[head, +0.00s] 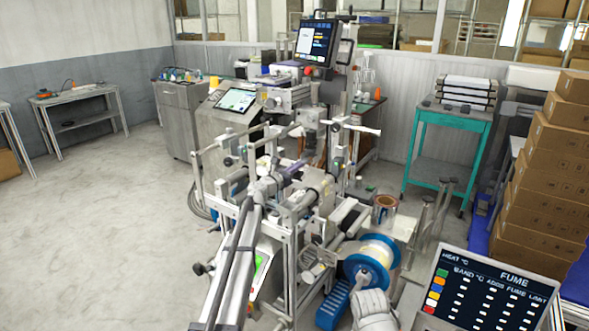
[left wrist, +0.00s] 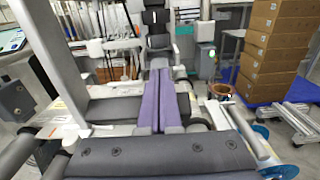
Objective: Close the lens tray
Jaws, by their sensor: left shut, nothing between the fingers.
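My left arm reaches up from the bottom of the head view to the film machine (head: 300,225). Its gripper (head: 292,171) is over the middle of the machine, among rollers and bars. In the left wrist view the two purple fingers (left wrist: 162,100) lie side by side, shut, with nothing between them. They point toward a dark grey part (left wrist: 157,20) of the machine's upright behind. I cannot pick out the lens tray for certain in either view, nor tell whether it is open.
A blue-flanged reel (head: 371,260) and a brown reel (head: 385,203) are at the machine's right. A teal cart (head: 447,150) stands behind. Stacked boxes (head: 545,175) and a panel marked FUME (head: 490,290) are at right. The floor (head: 110,210) at left is clear.

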